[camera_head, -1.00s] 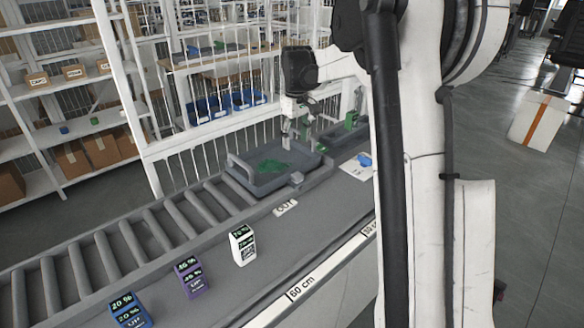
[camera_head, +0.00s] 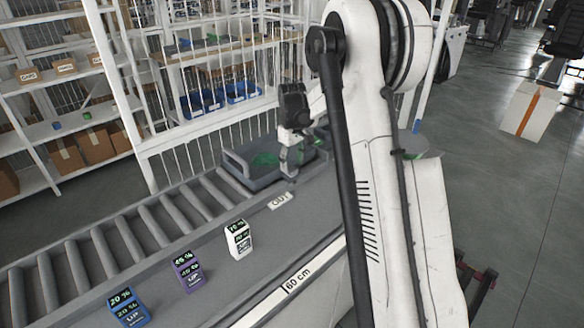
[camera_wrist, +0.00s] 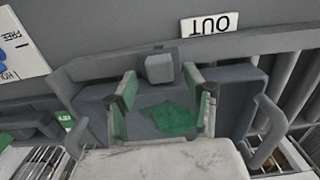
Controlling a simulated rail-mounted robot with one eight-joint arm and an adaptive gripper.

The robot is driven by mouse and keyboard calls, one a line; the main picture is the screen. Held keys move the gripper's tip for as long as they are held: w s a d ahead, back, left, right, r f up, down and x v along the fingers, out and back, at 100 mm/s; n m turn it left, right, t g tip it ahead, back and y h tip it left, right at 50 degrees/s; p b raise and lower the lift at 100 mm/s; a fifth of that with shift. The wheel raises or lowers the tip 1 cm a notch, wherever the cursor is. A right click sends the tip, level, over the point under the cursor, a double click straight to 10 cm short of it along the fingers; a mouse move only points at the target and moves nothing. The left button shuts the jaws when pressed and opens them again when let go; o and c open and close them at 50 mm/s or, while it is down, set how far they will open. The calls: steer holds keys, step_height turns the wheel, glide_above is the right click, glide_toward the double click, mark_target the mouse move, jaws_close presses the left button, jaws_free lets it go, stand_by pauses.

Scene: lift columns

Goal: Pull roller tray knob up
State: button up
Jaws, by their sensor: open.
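The dark grey roller tray (camera_head: 238,166) sits on the conveyor with a green patch (camera_wrist: 172,117) inside it and side handles. Its knob (camera_wrist: 160,68) is a small grey block on the tray edge nearest the OUT label. My gripper (camera_wrist: 159,74) is open, with its two green-edged fingertips on either side of the knob in the wrist view. I cannot tell whether either finger touches it. In the head view my gripper (camera_head: 290,168) is above the tray's front edge and hides the knob.
An OUT label (camera_head: 281,200) lies on the bench in front of the tray. White (camera_head: 238,238), purple (camera_head: 188,270) and blue (camera_head: 129,307) percent blocks stand along the bench to the left. Empty rollers (camera_head: 110,253) run left of the tray. White bars rise behind the conveyor.

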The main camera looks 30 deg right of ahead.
steer(key=shift+f, duration=1.2)
steer(key=shift+c, duration=0.5)
jaws_close()
